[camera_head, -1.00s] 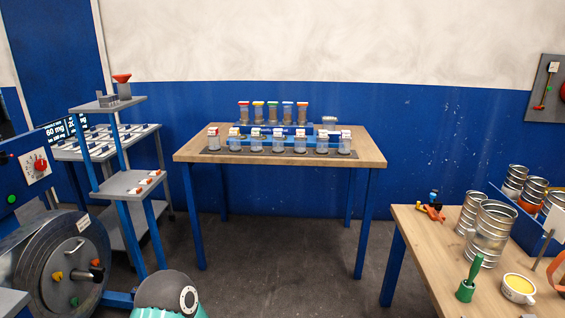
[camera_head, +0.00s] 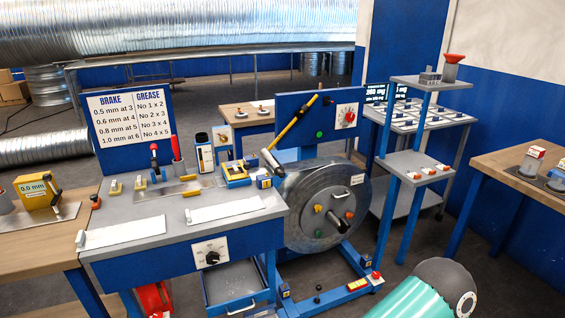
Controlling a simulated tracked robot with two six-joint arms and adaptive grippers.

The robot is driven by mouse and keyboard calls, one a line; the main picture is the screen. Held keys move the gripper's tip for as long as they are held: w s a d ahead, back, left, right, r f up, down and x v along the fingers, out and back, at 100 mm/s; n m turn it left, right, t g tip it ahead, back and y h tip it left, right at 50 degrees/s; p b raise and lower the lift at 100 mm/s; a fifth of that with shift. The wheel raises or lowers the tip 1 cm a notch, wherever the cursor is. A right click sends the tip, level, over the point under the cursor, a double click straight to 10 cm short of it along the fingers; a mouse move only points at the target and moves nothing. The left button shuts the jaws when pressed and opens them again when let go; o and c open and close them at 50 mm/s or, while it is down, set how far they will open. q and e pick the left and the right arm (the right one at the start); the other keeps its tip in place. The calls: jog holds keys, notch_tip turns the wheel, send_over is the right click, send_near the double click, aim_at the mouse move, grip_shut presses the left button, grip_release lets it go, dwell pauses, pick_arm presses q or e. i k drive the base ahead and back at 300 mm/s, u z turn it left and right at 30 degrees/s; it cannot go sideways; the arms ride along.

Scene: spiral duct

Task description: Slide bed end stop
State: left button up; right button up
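The grey bench bed (camera_head: 150,208) stands left of centre, with two long white strips lying on it. A small white block sits at the left end of the front strip (camera_head: 81,238), and another at the left end of the rear strip (camera_head: 188,216). I cannot tell for sure which part is the bed end stop. A blue panel under the bed carries a white dial plate with a black knob (camera_head: 211,256). Neither of my grippers is in view.
A large dark drum (camera_head: 318,205) on a blue frame stands right of the bench. A pale drawer (camera_head: 237,287) juts out below. A wooden table (camera_head: 35,245) adjoins at left; a shelf stand (camera_head: 418,165) stands right.

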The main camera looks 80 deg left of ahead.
aim_at(97, 200)
jog(key=z, duration=0.1)
jog(key=i, duration=0.2)
jog(key=u, duration=2.4)
jog(key=i, duration=0.2)
jog(key=u, duration=1.95)
jog(key=k, duration=0.45)
jog(key=u, duration=0.5)
jog(key=i, duration=1.55)
jog(key=z, duration=0.45)
